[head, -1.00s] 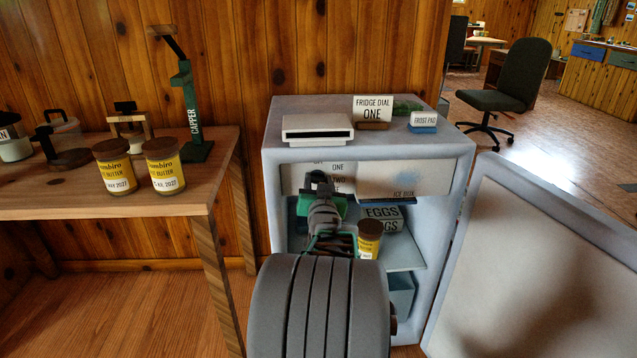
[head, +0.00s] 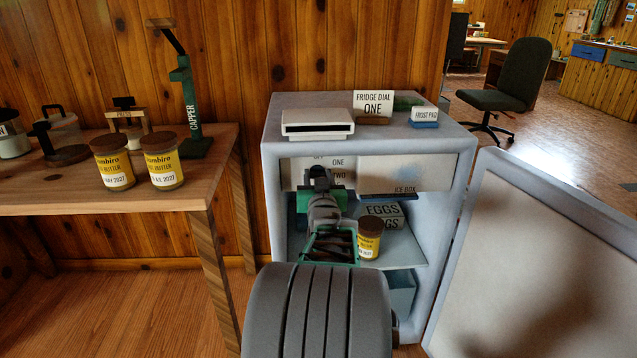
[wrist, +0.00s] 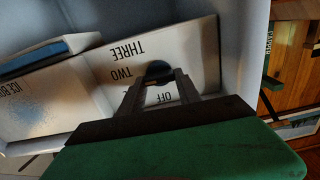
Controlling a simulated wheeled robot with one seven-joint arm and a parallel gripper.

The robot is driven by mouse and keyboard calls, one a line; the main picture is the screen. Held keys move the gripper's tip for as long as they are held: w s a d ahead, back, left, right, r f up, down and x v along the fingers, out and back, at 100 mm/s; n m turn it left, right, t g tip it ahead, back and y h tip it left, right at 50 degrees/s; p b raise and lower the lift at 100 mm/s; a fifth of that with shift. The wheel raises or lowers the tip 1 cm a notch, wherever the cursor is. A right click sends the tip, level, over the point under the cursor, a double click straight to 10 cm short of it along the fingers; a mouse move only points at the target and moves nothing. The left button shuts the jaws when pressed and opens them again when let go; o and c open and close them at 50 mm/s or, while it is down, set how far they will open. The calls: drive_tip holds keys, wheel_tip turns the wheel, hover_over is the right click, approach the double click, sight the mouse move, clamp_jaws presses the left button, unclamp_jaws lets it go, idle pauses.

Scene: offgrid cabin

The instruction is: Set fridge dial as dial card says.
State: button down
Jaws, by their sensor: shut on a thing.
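The fridge dial (wrist: 158,70) is a dark round knob on a white panel (wrist: 205,50) inside the open fridge. In the wrist view the panel appears upside down, with THREE, TWO and OFF readable. My gripper (wrist: 160,79) is shut on the dial, one finger on each side. In the head view my gripper (head: 320,176) hides the dial, with OFF, ONE and TWO showing around it. I cannot tell where the dial points. The dial card (head: 373,103) stands on the fridge top and reads FRIDGE DIAL ONE.
The fridge door (head: 545,265) stands open at the right. An ice box (head: 405,172) is beside the panel; a yellow jar (head: 369,240) and an egg carton (head: 382,213) sit below. A table (head: 120,200) stands left.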

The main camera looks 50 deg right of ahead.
drive_tip(key=n+b, duration=0.8)
drive_tip(key=shift+w+a+f+b, duration=0.1)
drive_tip(key=shift+f+b, duration=0.1)
drive_tip(key=shift+b, duration=0.1)
idle(0.4)
drive_tip(key=c, duration=0.8)
unclamp_jaws()
drive_tip(key=shift+r, duration=0.1)
drive_tip(key=shift+c, duration=0.2)
drive_tip(key=p+v, duration=0.1)
drive_tip(key=v, duration=0.7)
drive_tip(key=shift+p, duration=0.4)
